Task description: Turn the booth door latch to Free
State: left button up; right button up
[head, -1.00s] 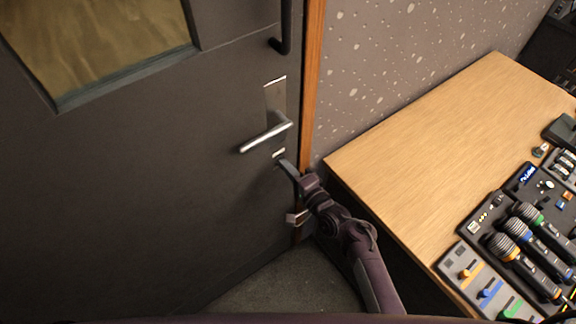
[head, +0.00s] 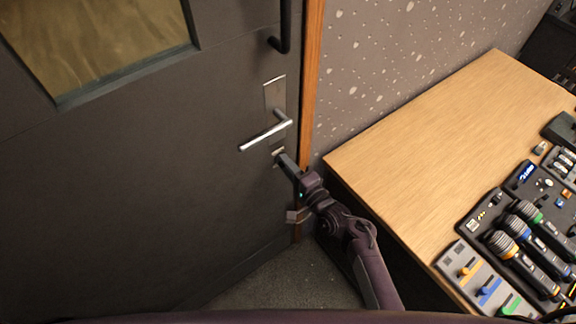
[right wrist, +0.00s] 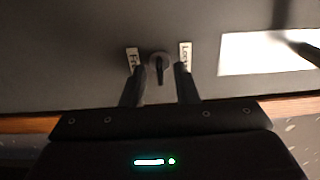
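The booth door latch (right wrist: 159,68) is a small dark round turn-piece with a narrow grip, standing between two white labels in the right wrist view. The Free label (right wrist: 132,60) is on the left and the Locked label (right wrist: 185,56) on the right, both partly covered by my fingers. My right gripper (right wrist: 160,84) is open, with one finger on each side of the latch and gaps between. In the head view my right gripper (head: 281,160) is at the door below the lever handle and hides the latch. My left gripper is out of view.
The silver lever handle (head: 265,135) on its plate (head: 275,95) is just above my right gripper. The dark door (head: 130,180) meets a wooden frame (head: 311,80). A wooden desk (head: 420,130) with microphones and fader panels stands to the right of my right arm.

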jog(key=v, duration=0.8)
jog(key=shift+b, duration=0.35)
jog(key=shift+w+a, duration=0.1)
jog(key=s+d+f+n+g+h, duration=0.2)
jog(key=s+f, duration=0.3)
jog(key=f, duration=0.4)
jog(key=s+d+f+n+g+h, duration=0.1)
jog(key=s+f+n+g+h, duration=0.2)
jog(key=f, duration=0.5)
jog(key=s+d+f+n+g, duration=0.1)
jog(key=s+d+f+g, duration=0.1)
jog(key=s+f, duration=0.55)
jog(key=s+d+f+n+g+h, duration=0.2)
jog(key=s+d+f, duration=0.4)
jog(key=s, duration=0.5)
jog(key=s+d+f+n+g+h, duration=0.3)
jog(key=s+d+f, duration=0.4)
jog(key=s, duration=0.4)
jog(key=f+n+g, duration=0.1)
jog(key=n, duration=0.1)
jog(key=shift+s+f+n+g+h, duration=0.3)
jog(key=shift+f, duration=0.1)
